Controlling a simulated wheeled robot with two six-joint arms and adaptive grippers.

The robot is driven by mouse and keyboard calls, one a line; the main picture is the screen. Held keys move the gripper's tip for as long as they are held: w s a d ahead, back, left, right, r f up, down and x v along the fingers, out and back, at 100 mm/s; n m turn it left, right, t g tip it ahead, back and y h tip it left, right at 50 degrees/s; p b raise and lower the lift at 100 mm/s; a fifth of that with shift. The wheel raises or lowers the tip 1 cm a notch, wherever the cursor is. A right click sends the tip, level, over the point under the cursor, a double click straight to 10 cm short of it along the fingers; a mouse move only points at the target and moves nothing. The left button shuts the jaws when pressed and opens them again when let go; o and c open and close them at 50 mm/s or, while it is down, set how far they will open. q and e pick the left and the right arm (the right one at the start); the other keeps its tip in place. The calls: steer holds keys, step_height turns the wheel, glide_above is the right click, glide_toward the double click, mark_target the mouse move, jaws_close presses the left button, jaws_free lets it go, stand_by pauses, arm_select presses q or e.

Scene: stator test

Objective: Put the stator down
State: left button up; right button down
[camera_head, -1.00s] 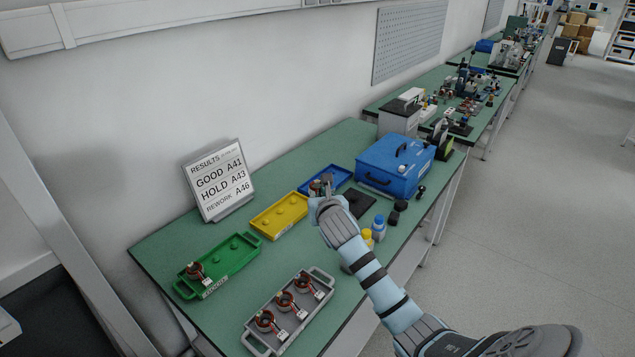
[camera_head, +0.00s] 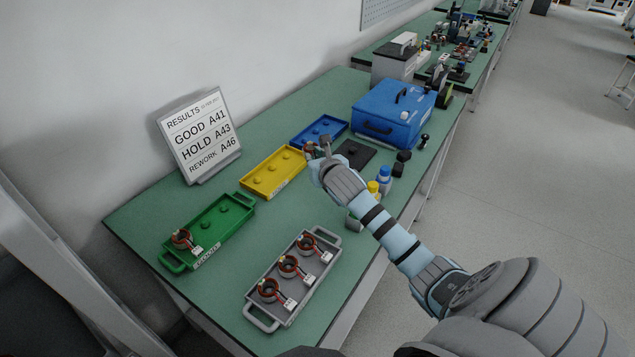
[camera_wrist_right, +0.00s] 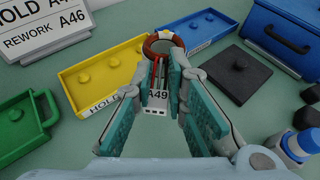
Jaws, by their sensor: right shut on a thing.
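My right gripper (camera_head: 320,152) is shut on a stator (camera_head: 310,149) near the yellow tray's right end. In the right wrist view the stator (camera_wrist_right: 163,42) shows as a copper-red ring with wires and a white A49 tag between the gripper's fingers (camera_wrist_right: 163,72). It appears held above the table, near the gap between the yellow tray (camera_head: 248,183) and the blue tray (camera_head: 339,126); the exact height is unclear. The green tray (camera_head: 169,266) holds one stator (camera_head: 182,240). The grey tray (camera_head: 260,322) holds three stators. My left gripper is out of view.
A results sign (camera_head: 203,140) reads GOOD A41, HOLD A43, REWORK A46. A black pad (camera_head: 356,153), blue case (camera_head: 392,112) and small bottles (camera_head: 384,177) stand right of the gripper.

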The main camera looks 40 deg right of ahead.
mark_target(316, 197)
steer(key=f+b, duration=0.1)
steer(key=f, duration=0.4)
steer(key=f+b, duration=0.2)
steer(key=f, duration=0.3)
steer(key=shift+s+f, duration=0.2)
steer(key=shift+f, duration=0.2)
steer(key=c, duration=2)
jaws_free()
steer(key=shift+d+f, duration=0.1)
steer(key=shift+c, duration=0.2)
steer(key=o, duration=0.4)
steer(key=shift+o, duration=0.2)
